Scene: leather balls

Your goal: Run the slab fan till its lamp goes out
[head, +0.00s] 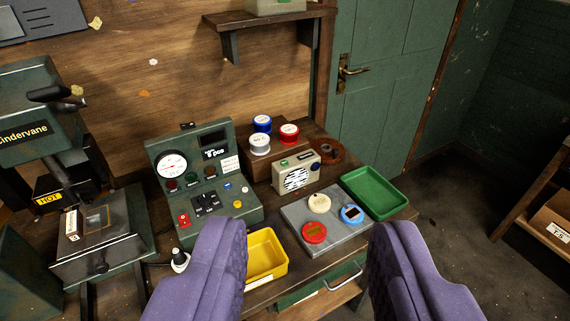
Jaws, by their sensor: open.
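A beige box (296,174) with a round black-and-white grille, probably the slab fan, stands on the bench behind the grey slab (333,246). A small green spot and a dark spot show on its top; I cannot tell which is a lamp or whether one is lit. On the slab lie a cream disc (319,204), a blue disc (352,214) and a red disc (314,232). My gripper (307,228) is open and empty, its two purple fingers wide apart in front of the slab. The fingers hide part of the bench front.
A green control panel (202,180) with a dial, switches and buttons stands left of the box. A yellow tray (266,256) lies in front, a green tray (376,191) right. Blue, white and red tins sit behind. A press (100,235) marked HOT stands far left.

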